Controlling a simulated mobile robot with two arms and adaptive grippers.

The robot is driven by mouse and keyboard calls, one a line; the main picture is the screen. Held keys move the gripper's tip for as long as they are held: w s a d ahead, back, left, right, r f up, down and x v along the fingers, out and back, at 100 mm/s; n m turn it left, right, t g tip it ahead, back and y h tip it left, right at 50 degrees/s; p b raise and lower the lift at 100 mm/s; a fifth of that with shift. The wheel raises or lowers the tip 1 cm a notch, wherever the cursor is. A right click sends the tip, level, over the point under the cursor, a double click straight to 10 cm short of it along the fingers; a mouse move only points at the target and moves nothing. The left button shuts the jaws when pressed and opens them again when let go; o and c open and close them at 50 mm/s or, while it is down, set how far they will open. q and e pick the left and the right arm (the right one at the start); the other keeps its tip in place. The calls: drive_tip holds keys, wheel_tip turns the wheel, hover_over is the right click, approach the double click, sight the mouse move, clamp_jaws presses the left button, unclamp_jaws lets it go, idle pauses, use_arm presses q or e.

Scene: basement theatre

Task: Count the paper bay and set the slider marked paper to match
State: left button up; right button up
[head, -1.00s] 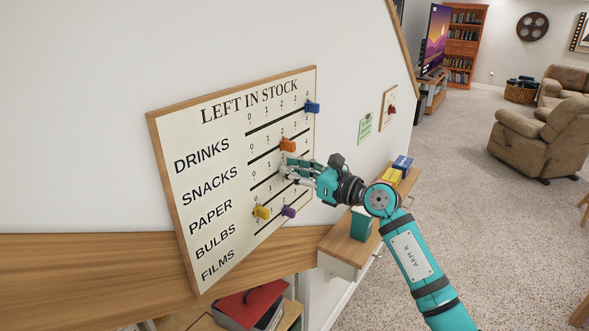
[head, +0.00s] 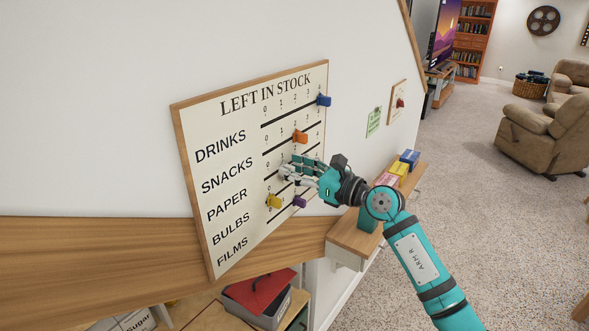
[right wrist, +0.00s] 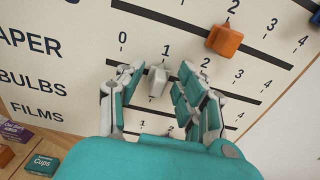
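The white board headed LEFT IN STOCK (head: 222,150) hangs on the wall with rows for drinks, snacks, paper, bulbs and films. In the right wrist view, the paper row's pale grey slider knob (right wrist: 157,82) sits just under the 1. My right gripper (head: 287,174) is at this row. In the right wrist view its fingers (right wrist: 158,88) are apart, on either side of the knob, with visible gaps; the knob is hidden in the head view. No bay labelled paper can be made out. My left gripper is out of view.
Other sliders are blue (head: 323,100), orange (head: 301,137), yellow (head: 274,201) and purple (head: 299,202). The orange one is close above my right gripper. A wooden ledge (head: 350,238) with small boxes is to the right. A red-lidded grey bin (head: 262,297) is below.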

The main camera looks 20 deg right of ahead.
drive_tip(key=v, duration=1.1)
drive_tip(key=shift+s+d, duration=0.25)
drive_tip(key=shift+s, duration=0.05)
